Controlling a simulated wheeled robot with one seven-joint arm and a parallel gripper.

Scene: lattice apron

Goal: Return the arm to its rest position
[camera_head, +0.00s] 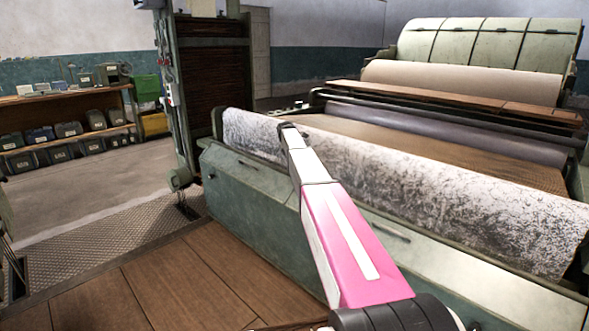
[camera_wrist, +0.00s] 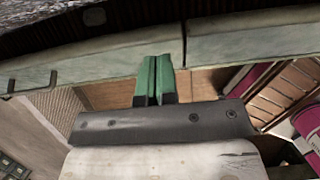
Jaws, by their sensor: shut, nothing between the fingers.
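My gripper (camera_wrist: 154,80) shows in the wrist view with its two green fingers together and nothing between them. The fingers point at the pale green front panel of the large roller machine (camera_wrist: 100,58), and I cannot tell how large the gap is. In the head view my pink and white arm reaches forward and up over the front of the machine (camera_head: 250,190). I cannot make out the gripper's fingers in that view.
A mottled white roller (camera_head: 430,185) lies along the machine's front. A dark upright cabinet (camera_head: 215,80) stands at its left end. A wooden shelf (camera_head: 60,97) with several dark bins is at the far left. The plank floor (camera_head: 170,280) in front is clear.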

